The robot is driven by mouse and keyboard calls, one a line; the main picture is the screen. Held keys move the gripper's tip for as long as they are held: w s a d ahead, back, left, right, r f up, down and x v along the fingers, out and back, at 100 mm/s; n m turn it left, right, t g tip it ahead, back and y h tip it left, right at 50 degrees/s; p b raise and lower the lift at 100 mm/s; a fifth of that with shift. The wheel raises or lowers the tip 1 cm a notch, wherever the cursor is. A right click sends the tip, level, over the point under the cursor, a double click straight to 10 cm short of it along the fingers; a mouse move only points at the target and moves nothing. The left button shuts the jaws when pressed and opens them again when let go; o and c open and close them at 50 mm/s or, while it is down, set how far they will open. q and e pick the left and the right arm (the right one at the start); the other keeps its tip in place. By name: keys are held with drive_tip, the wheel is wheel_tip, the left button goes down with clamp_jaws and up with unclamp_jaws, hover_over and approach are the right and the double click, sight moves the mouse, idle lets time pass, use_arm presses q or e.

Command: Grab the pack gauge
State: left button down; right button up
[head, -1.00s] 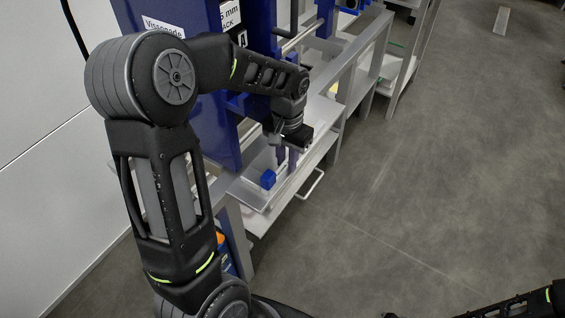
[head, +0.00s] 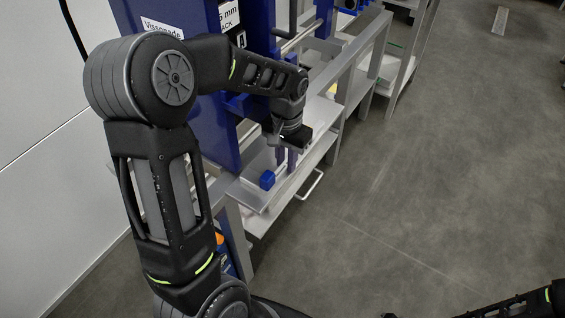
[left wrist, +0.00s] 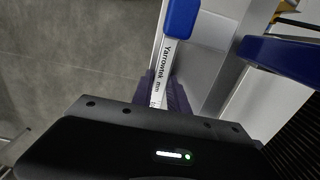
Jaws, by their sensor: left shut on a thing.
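The pack gauge (left wrist: 168,62) shows in the left wrist view as a pale bar printed "Yarrowtek mm" with a blue end (left wrist: 181,18). Its blue end also shows in the head view (head: 267,180), over the pale shelf. My left gripper (head: 286,159) points down there. In the left wrist view the dark purple fingers of my left gripper (left wrist: 163,92) stand on both sides of the bar, shut on it. The gripper body hides the bar's near end. My right gripper is out of view.
A tall blue machine (head: 215,130) with labels stands behind the shelf (head: 248,196). A metal frame rail (head: 345,58) runs beside it, and a white handle (head: 313,186) sticks out in front. The grey floor (head: 430,180) at right is open.

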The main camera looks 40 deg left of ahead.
use_arm(q)
wheel_tip(320, 180, up, 10)
drive_tip(key=p, duration=0.1)
idle(0.4)
idle(0.5)
